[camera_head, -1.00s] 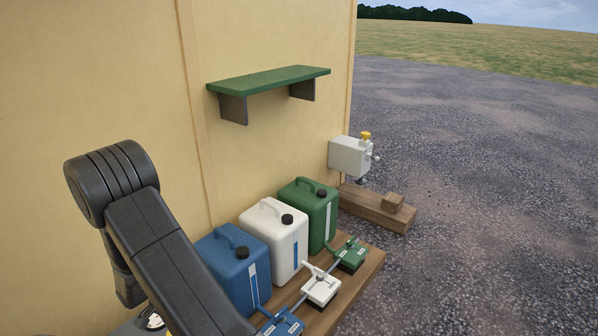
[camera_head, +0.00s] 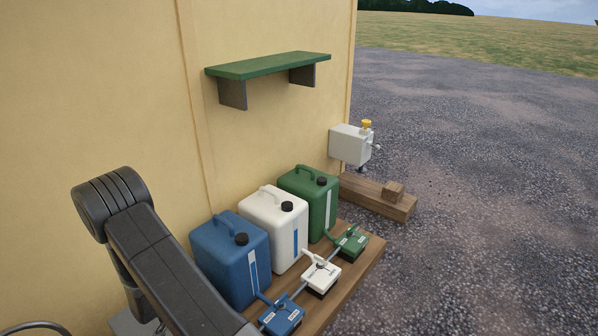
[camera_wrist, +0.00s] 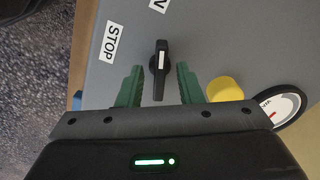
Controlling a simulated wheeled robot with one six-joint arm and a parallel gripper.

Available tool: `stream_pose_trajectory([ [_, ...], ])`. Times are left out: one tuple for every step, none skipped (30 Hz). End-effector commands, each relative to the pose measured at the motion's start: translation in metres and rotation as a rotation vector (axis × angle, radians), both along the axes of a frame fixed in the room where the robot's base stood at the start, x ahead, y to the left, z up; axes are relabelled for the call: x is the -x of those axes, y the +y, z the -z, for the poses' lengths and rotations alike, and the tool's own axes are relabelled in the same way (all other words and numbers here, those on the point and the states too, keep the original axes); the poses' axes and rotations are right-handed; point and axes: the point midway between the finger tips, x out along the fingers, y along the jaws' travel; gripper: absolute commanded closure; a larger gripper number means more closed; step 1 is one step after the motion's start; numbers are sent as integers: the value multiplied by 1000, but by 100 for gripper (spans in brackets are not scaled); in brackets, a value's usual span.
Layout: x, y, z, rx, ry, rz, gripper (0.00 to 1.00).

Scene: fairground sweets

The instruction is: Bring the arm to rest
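In the wrist view my gripper (camera_wrist: 159,82) shows as two green fingers spread apart, with nothing held between them. A black rotary knob (camera_wrist: 159,62) on a grey panel (camera_wrist: 210,45) lies in line with the gap between the fingers, with space on both sides of it. I cannot tell how far the fingertips are from the panel. In the head view my dark arm (camera_head: 150,250) bends over at the lower left, and its gripper is out of view there.
The panel carries a STOP label (camera_wrist: 111,42), a yellow button (camera_wrist: 224,89) and a round gauge (camera_wrist: 283,104). Blue (camera_head: 228,262), white (camera_head: 272,228) and green (camera_head: 309,205) canisters stand on a wooden platform (camera_head: 345,283) by the wall, below a green shelf (camera_head: 268,64). Open gravel lies right.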

Motion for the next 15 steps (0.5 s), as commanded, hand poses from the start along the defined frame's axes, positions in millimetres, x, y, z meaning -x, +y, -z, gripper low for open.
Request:
stream_pose_trajectory([
  [0, 0, -1, 1, 0, -36, 67],
  [0, 0, -1, 1, 0, -59, 67],
  [0, 0, -1, 1, 0, -91, 67],
  [0, 0, -1, 1, 1, -116, 67],
  [0, 0, -1, 1, 1, -140, 67],
  [0, 0, -1, 1, 1, -172, 67],
  [0, 0, -1, 1, 1, -196, 67],
  [0, 0, -1, 1, 1, -219, 67],
  [0, 0, -1, 1, 1, -251, 67],
  [0, 0, -1, 1, 1, -275, 67],
  [0, 0, -1, 1, 1, -300, 67],
  [0, 0, -2, 1, 1, -331, 67],
  [0, 0, -2, 1, 1, -356, 67],
  [0, 0, -2, 1, 1, -379, 67],
  [0, 0, -1, 2, 1, -411, 67],
])
